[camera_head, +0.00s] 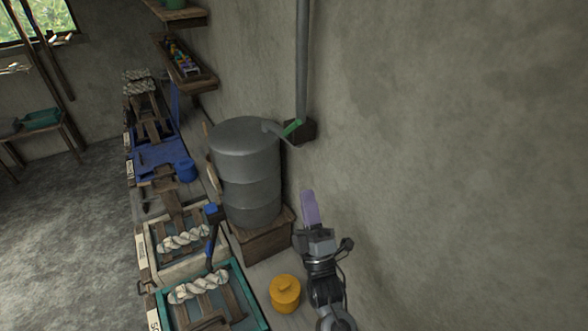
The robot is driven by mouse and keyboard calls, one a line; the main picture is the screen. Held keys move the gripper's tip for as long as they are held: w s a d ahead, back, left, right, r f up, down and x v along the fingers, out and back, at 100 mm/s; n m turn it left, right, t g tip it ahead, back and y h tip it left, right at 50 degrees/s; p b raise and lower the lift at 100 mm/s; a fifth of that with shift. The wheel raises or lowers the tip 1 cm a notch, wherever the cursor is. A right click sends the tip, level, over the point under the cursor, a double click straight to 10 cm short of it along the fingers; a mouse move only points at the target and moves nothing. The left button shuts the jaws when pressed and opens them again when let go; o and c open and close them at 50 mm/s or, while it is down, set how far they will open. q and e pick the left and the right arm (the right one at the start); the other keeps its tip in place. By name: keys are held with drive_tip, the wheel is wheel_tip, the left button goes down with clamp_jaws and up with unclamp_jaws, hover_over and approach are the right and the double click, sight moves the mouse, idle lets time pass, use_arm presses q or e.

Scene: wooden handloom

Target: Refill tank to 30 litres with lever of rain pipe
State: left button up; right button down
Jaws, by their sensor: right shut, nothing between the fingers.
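The tank is a grey ribbed metal drum (247,175) standing upright on a wooden block (264,238) against the wall. The grey rain pipe (302,60) runs down the wall to a dark bracket behind the drum, and a spout (274,130) reaches over the drum's top. A small green lever (293,128) sits at the pipe's lower end. My right gripper (309,200) has pale purple fingers, shut and empty, pointing up below the lever and to the right of the drum, clear of both. No litre reading can be made out. My left gripper does not show.
A yellow lidded pot (285,293) stands near my right arm. Trays with twisted yarn, one teal-framed (246,290), and a blue tray (162,160) line the bench. Wooden shelves (185,80) jut from the wall. The wall at right is bare.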

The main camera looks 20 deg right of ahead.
drive_tip(key=p, duration=0.4)
approach(291, 129)
drive_tip(key=x, duration=0.5)
drive_tip(key=shift+w+d+r+p, duration=0.35)
drive_tip(key=shift+w+r+p, duration=0.05)
drive_tip(key=shift+r, duration=0.3)
